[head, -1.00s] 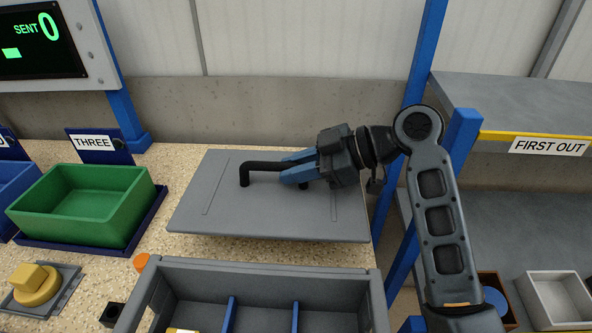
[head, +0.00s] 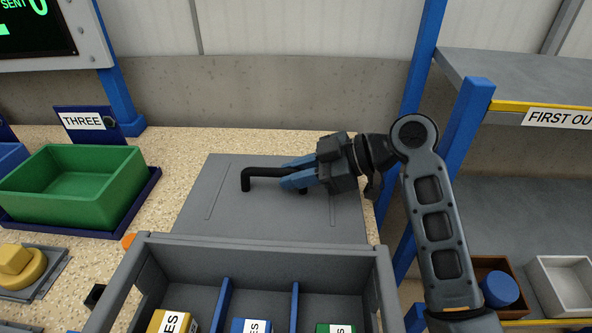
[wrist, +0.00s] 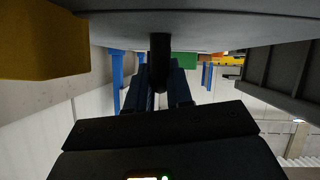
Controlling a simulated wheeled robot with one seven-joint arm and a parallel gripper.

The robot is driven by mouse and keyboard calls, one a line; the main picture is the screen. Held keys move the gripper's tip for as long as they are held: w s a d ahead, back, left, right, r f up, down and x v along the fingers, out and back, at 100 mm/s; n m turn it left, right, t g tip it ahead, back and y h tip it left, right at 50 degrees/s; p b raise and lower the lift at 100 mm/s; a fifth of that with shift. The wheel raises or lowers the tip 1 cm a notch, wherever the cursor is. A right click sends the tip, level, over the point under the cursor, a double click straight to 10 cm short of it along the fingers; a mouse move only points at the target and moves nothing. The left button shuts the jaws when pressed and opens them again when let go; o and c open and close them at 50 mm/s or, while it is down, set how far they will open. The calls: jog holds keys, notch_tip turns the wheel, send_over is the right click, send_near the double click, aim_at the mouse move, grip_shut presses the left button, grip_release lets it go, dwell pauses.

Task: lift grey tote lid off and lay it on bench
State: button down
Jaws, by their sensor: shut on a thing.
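The grey tote lid (head: 270,215) is a flat panel with a black bar handle (head: 246,178). It is off the tote and level over the bench (head: 185,150) behind it. Its near edge is hidden by the tote, and I cannot tell whether its underside touches the bench. My gripper (head: 290,176) is shut on the right part of the handle. In the wrist view, the handle (wrist: 160,50) runs between the fingers, with the lid (wrist: 210,30) across the top. The open grey tote (head: 270,252) stands in front, with yellow, blue and green boxes between blue dividers.
A green bin (head: 75,185) labelled THREE sits on the left. A yellow button (head: 18,265) and an orange knob (head: 128,241) are near the tote's left. A blue post (head: 462,140) and the FIRST OUT shelf (head: 530,80) stand close on the right.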

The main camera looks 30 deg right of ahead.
jog(key=shift+f+b, duration=0.55)
jog(key=shift+f, duration=0.05)
dwell(0.4)
jog(key=c, duration=0.9)
grip_release()
jog(key=shift+c, duration=0.2)
